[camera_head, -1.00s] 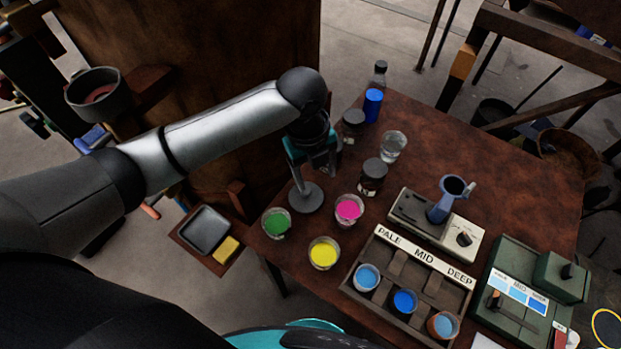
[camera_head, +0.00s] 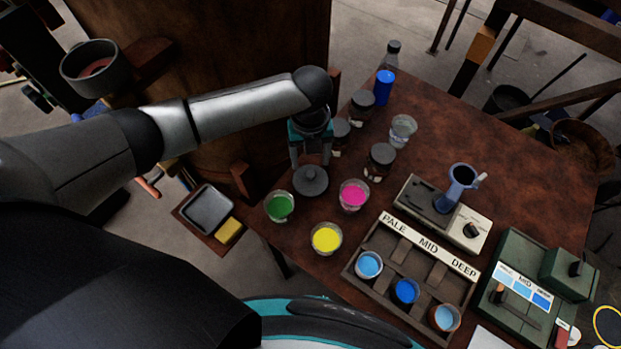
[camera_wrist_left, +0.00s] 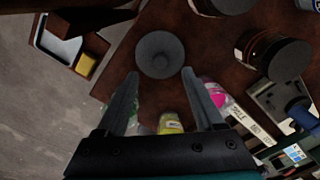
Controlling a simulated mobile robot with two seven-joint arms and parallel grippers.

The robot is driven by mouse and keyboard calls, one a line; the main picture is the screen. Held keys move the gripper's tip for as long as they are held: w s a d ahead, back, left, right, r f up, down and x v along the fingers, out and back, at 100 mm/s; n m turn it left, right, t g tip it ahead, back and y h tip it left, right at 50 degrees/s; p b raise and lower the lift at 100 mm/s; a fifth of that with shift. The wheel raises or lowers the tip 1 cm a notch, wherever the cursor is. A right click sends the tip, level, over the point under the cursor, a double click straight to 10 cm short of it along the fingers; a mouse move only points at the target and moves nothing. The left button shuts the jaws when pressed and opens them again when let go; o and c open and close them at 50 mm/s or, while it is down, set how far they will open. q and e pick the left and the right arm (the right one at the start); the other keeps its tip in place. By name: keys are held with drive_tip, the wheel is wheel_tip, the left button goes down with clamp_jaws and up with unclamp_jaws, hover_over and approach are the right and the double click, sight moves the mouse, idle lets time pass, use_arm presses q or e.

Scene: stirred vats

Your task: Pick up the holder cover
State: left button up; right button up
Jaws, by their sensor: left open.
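The holder cover looks like a dark grey round disc with a small raised knob (camera_head: 311,181), lying flat on the brown table near its left edge. In the left wrist view the cover (camera_wrist_left: 159,54) shows just beyond and between the fingertips. My left gripper (camera_head: 311,162) is open and empty, pointing down over the cover's far side. In the left wrist view its two fingers (camera_wrist_left: 160,74) stand apart, with the cover's knob roughly centred between them. I cannot tell the exact height of the fingertips above it. My right gripper is not in view.
Close to the cover stand cups of green (camera_head: 279,207), pink (camera_head: 354,195) and yellow (camera_head: 326,239) liquid. Dark-lidded jars (camera_head: 380,161) stand behind and to its right. A labelled wooden rack (camera_head: 376,241) holds blue cups. A grey tray (camera_head: 207,209) sits left of the table.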

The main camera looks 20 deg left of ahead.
sight(310, 174)
use_arm(q)
wheel_tip(310, 174, down, 5)
drive_tip(key=shift+f+b, duration=0.1)
drive_tip(key=shift+b, duration=0.25)
clamp_jaws()
idle(0.5)
